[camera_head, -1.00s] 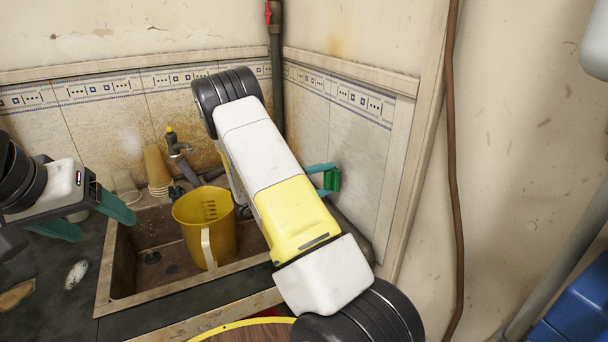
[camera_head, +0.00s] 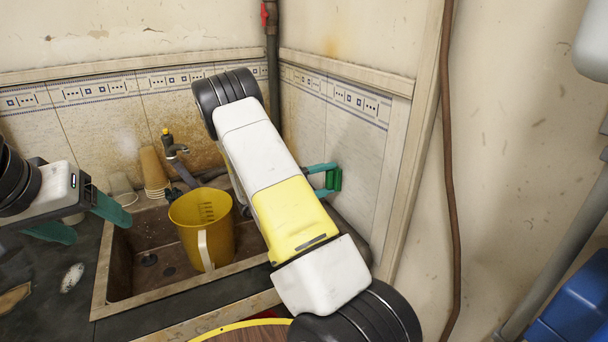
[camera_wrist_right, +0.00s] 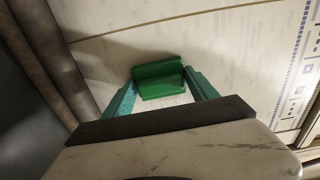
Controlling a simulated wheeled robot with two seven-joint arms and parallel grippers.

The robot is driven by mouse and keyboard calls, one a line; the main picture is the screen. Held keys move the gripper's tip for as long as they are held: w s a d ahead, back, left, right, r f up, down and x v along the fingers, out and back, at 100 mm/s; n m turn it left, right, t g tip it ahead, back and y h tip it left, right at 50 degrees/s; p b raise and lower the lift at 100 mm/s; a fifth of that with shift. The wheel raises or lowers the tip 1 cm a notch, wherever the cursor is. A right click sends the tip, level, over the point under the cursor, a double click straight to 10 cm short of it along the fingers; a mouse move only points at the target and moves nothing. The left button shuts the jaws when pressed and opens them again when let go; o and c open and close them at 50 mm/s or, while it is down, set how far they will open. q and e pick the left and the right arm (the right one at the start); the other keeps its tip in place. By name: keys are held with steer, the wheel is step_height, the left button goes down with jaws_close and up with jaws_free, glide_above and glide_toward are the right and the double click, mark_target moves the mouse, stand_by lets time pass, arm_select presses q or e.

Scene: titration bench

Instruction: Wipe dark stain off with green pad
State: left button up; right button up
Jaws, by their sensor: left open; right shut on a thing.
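The green pad (camera_head: 334,180) is at the pale tiled wall right of the sink. It also shows in the right wrist view (camera_wrist_right: 160,80), between the teal fingers. My right gripper (camera_head: 322,180) is shut on the pad and holds it up close to the wall tiles; I cannot tell whether it touches them. No distinct dark stain shows on the wall; the arm and pad hide part of it, and a soft dark patch in the wrist view looks like shadow. My left gripper (camera_head: 82,221) is open and empty above the counter, left of the sink.
A yellow jug (camera_head: 186,212) stands in the brown sink (camera_head: 122,265), below the tap (camera_head: 174,148). Stacked tan cups (camera_head: 153,170) and a clear cup (camera_head: 122,190) stand behind. A brown pipe (camera_head: 449,180) runs down the right wall. Blue containers (camera_head: 575,310) are at lower right.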

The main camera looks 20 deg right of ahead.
mark_target(344, 182)
steer(key=shift+s+d, duration=0.15)
steer(key=shift+s, duration=0.85)
steer(key=shift+s+d, duration=0.1)
steer(key=shift+s, duration=0.9)
steer(key=shift+w+a, duration=0.15)
steer(key=shift+w, duration=1.85)
steer(key=shift+s+a, duration=0.15)
steer(key=shift+a, duration=1.4)
steer(key=shift+s+a, duration=0.1)
steer(key=shift+a, duration=1.4)
steer(key=shift+s+a, duration=0.1)
steer(key=shift+a, duration=1.4)
